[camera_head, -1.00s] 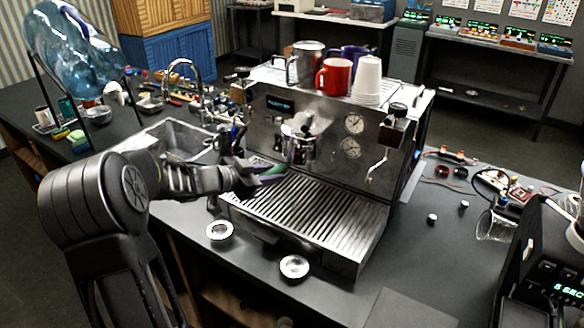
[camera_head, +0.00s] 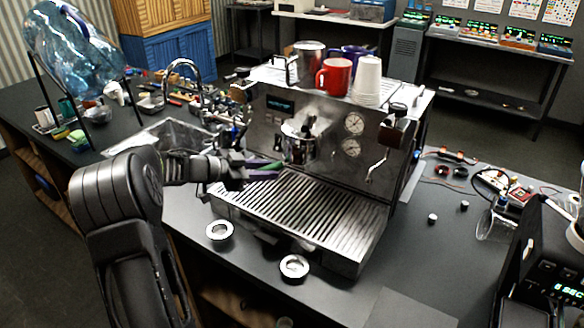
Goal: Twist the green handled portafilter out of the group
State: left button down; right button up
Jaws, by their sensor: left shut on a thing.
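The espresso machine (camera_head: 335,135) stands on the counter. Its group (camera_head: 298,130) is at the middle of the steel front, above the slatted drip tray (camera_head: 300,210). The portafilter's green handle (camera_head: 263,163) points left from beneath the group. My left gripper (camera_head: 262,169) is shut on this handle, coming from the left, and its fingers cover much of it. Whether the portafilter's head is still seated in the group is too small to tell. My right gripper is not in view.
Two small metal baskets (camera_head: 219,231) lie on the counter in front of the machine. A sink (camera_head: 165,140) is behind my left arm. A black device (camera_head: 550,270) stands at the right.

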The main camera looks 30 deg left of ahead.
pick_arm(q)
jog(key=shift+w+a+m+h, duration=0.2)
jog(key=shift+a+m+h, duration=0.05)
jog(key=shift+m+h, duration=0.05)
jog(key=shift+a, duration=0.1)
jog(key=shift+w+a+m+g+h, duration=0.45)
jog(key=shift+m+g+h, duration=0.15)
jog(key=shift+m+h, duration=0.1)
jog(key=shift+r, duration=0.15)
dwell(0.3)
jog(key=shift+f, duration=1.3)
dwell(3.2)
jog(key=shift+s, duration=0.1)
dwell(0.9)
jog(key=s+a, duration=0.8)
jog(key=s, duration=0.1)
jog(key=shift+s+a, duration=0.25)
jog(key=shift+s, duration=0.1)
dwell(0.5)
